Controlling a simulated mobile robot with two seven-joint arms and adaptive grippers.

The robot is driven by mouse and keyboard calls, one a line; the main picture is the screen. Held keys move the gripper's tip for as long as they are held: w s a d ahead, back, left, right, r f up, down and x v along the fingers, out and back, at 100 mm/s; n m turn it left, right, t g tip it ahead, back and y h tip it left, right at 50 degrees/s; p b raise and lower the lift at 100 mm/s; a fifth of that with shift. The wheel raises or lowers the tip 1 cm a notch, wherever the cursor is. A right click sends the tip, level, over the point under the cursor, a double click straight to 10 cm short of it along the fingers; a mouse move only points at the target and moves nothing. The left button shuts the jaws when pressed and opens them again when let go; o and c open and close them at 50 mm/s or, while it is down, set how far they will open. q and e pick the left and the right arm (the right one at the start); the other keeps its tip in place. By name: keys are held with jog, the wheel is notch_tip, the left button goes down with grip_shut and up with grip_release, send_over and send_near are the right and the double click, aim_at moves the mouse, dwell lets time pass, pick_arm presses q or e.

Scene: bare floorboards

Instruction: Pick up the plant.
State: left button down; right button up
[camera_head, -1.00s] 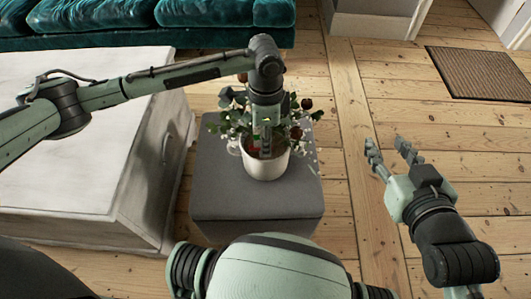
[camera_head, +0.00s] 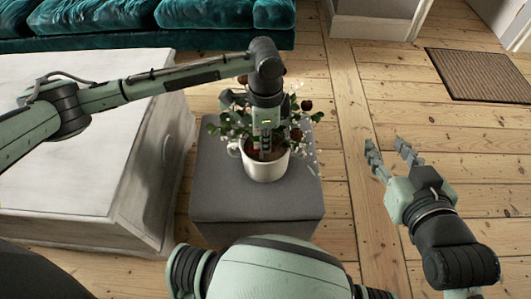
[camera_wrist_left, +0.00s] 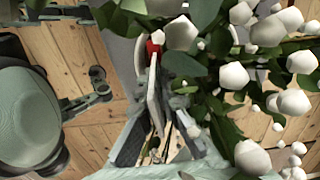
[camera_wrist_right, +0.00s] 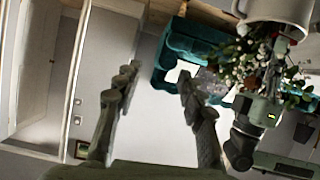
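The plant (camera_head: 266,170) is a leafy bush with white blooms and dark red ones in a white, mug-like pot with a handle. It stands upright on a grey cushioned stool. My left gripper (camera_head: 265,152) points straight down into the foliage from above. In the left wrist view, its fingers (camera_wrist_left: 157,108) lie on either side of the white pot wall; leaves hide part of them, and I cannot tell whether they press on it. The plant also shows at the top right of the right wrist view (camera_wrist_right: 277,12). My right gripper (camera_head: 389,152) is open and empty, out to the right.
The grey stool (camera_head: 215,195) is under the pot. A white chest (camera_head: 70,165) stands close on its left, beneath my left arm. A teal sofa (camera_head: 165,25) is behind. Bare floorboards are free to the right, up to a brown doormat (camera_head: 480,74).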

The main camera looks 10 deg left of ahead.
pick_arm(q)
jog(key=shift+r, duration=0.25)
